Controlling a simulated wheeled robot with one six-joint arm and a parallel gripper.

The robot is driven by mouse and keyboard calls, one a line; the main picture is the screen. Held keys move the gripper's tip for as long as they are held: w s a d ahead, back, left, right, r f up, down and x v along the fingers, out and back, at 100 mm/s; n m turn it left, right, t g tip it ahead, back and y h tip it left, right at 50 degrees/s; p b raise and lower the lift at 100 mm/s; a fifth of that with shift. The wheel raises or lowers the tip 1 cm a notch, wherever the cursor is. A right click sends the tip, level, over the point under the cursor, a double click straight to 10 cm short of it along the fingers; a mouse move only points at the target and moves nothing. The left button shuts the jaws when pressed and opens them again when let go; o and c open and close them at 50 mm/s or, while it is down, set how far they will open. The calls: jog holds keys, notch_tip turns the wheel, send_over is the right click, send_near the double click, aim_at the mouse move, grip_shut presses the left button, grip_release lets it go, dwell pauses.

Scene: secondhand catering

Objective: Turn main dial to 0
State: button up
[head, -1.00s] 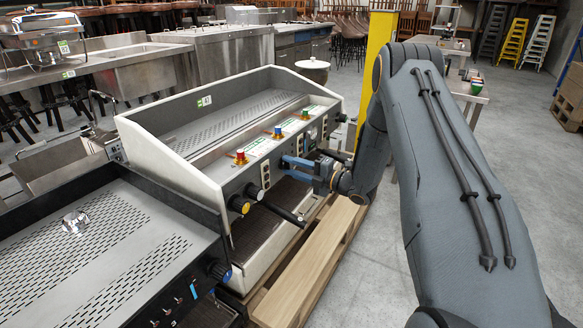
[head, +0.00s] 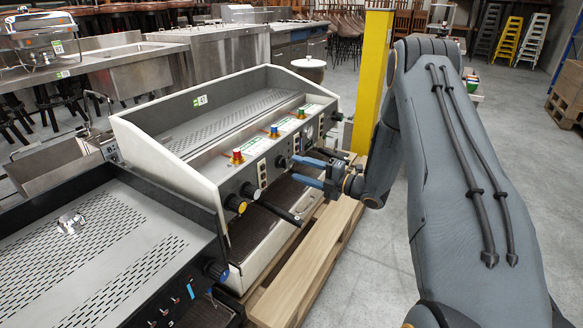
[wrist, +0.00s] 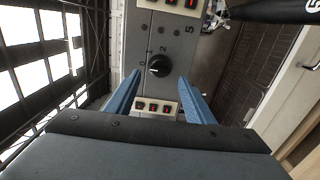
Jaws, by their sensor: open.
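The main dial (wrist: 159,66) is a round black knob with a small white mark, on the grey front panel of a coffee machine (head: 205,128). In the wrist view, printed numbers, including 0, 2 and 5, show around it. My gripper (wrist: 160,76) has its two blue fingers spread, one on each side of the dial's lower edge in the picture, with gaps between. The gripper also shows in the head view (head: 302,172), at the machine's front panel. I cannot tell how far the fingertips stand from the panel.
White plates with red-lit switches (wrist: 155,107) lie near the dial. A black handle (head: 280,212) sticks out of the machine's front. A second machine (head: 90,260) stands at left. A wooden pallet (head: 310,270) lies below, and a yellow post (head: 374,80) rises behind my arm.

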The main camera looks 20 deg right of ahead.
jog(key=shift+v, duration=1.45)
